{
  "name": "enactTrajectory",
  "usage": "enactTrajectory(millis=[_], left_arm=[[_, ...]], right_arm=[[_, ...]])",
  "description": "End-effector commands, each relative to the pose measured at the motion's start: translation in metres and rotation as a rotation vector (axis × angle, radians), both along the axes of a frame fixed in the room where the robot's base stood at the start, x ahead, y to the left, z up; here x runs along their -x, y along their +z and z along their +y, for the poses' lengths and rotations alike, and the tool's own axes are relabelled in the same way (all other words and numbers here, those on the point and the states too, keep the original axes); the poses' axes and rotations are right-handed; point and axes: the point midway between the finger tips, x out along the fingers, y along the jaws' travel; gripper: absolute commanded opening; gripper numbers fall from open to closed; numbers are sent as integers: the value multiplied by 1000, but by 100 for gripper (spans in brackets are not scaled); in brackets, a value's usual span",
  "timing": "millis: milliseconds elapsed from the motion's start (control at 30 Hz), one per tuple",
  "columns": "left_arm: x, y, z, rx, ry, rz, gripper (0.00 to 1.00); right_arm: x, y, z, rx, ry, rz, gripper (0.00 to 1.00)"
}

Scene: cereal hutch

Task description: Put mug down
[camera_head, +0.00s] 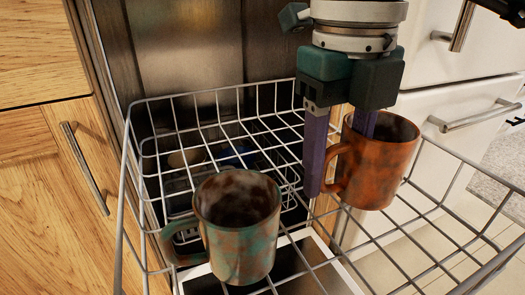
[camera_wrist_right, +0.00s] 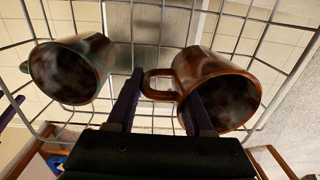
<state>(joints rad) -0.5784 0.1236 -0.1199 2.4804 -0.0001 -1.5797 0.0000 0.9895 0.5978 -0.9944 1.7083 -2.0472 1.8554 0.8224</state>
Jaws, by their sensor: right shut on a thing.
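An orange-brown mug (camera_head: 385,160) is upright at the right side of the wire rack (camera_head: 450,208). My right gripper (camera_head: 338,160) points down at it. One purple finger goes inside the mug and the other is outside, by the handle, so the gripper is shut on the mug's handle side. The mug also shows in the right wrist view (camera_wrist_right: 228,82), with the fingers (camera_wrist_right: 162,95) on either side of its handle. I cannot tell whether its base touches the wires.
A green-brown mug (camera_head: 240,235) stands upright in the rack's front left part, apart from the orange mug. The rack is pulled out of a dishwasher with a steel interior (camera_head: 190,50). A lower rack with items lies beneath. Wooden cabinets (camera_head: 50,180) are left, white drawers (camera_head: 455,80) right.

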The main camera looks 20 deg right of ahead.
Motion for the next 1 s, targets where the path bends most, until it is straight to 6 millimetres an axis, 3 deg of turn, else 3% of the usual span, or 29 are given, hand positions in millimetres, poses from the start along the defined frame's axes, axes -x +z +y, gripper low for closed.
enactTrajectory(millis=[200,567,600,867,1000], left_arm=[[0,-18,0,-2,-2,1,50],[0,-19,0,-2,-1,2,50],[0,-19,0,-1,-1,2,50],[1,-18,-2,6,4,2,50],[1,-18,-2,9,6,2,50]], right_arm=[[0,-36,0,-1,1,1,0],[0,-39,0,0,1,0,0],[0,-40,0,0,1,1,53],[0,-39,0,0,1,1,82],[0,-39,0,0,1,1,82]])
